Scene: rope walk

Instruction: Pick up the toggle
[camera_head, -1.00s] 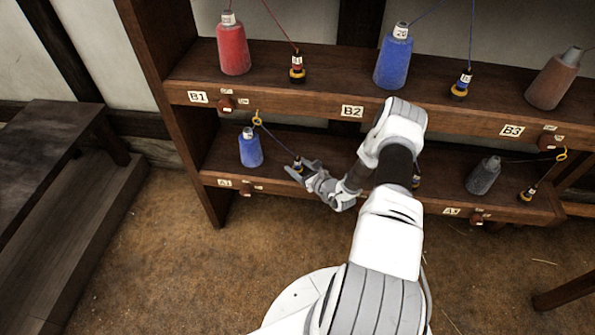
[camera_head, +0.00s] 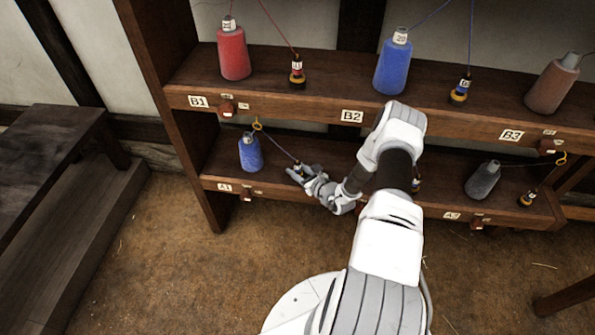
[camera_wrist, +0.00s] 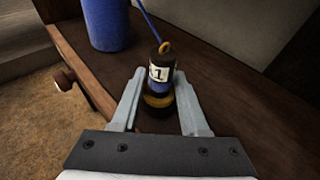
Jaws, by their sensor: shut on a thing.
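The toggle (camera_wrist: 161,76) is a small dark, upright piece with a pale label, a blue band, a yellow band near its foot and a ring on top. A blue cord runs from the ring. My gripper (camera_wrist: 160,88) is shut on it, one grey finger on each side. In the head view my gripper (camera_head: 298,174) is at the lower shelf, and only the top of the toggle shows there. I cannot tell whether its foot still touches the shelf.
A blue cone of thread (camera_head: 250,152) stands left of the gripper on the lower shelf (camera_head: 222,165); it also shows in the wrist view (camera_wrist: 105,22). The upper shelf (camera_head: 325,78) hangs above, with a red cone (camera_head: 233,52) and a blue cone (camera_head: 393,64). A grey cone (camera_head: 483,180) stands right.

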